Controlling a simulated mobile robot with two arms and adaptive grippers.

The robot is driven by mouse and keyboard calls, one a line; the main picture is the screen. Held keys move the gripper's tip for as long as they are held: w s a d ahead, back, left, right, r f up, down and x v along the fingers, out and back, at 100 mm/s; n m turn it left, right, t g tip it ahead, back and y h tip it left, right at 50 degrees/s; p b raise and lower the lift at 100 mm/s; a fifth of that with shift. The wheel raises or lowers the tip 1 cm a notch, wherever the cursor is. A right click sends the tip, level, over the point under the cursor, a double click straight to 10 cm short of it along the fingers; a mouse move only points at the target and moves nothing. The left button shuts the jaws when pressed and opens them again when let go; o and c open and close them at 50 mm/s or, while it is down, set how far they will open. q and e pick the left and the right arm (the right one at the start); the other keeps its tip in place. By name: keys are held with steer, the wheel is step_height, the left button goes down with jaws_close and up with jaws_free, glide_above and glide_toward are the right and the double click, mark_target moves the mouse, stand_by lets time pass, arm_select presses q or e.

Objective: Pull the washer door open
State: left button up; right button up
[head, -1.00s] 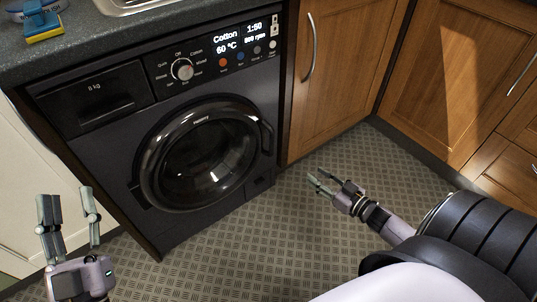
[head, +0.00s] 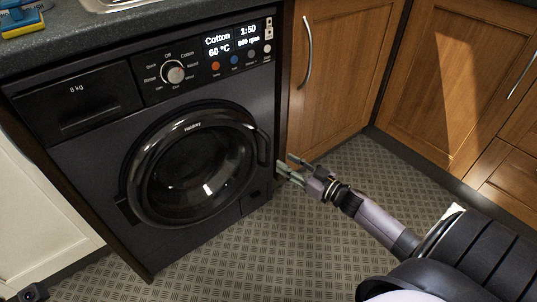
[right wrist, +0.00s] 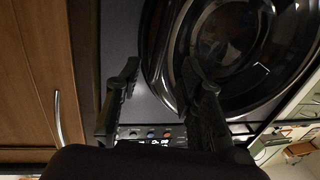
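The dark washer (head: 75,195) has its round door (head: 190,170) closed, with a black rim and dark glass. The door handle (head: 264,148) is a black bar on the door's right edge. My right gripper (head: 286,169) is just to the right of the handle and slightly below it, fingers pointing at the washer. In the right wrist view its two fingers (right wrist: 160,70) are spread apart, with the door rim (right wrist: 157,50) behind them. I cannot tell whether they touch the handle. Only a small part of my left gripper (head: 34,292) shows at the bottom left corner.
A wooden cabinet (head: 335,75) with a metal handle stands close to the right of the washer. The counter (head: 110,32) runs above, holding a sink edge (head: 100,4) and a blue and yellow item (head: 20,20). The patterned floor (head: 240,255) in front is clear.

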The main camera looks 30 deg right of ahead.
mark_target(270, 153)
steer(key=b+x, duration=0.2)
steer(key=x, duration=0.6)
steer(key=shift+w, duration=0.25)
steer(key=shift+c, duration=0.6)
jaws_close()
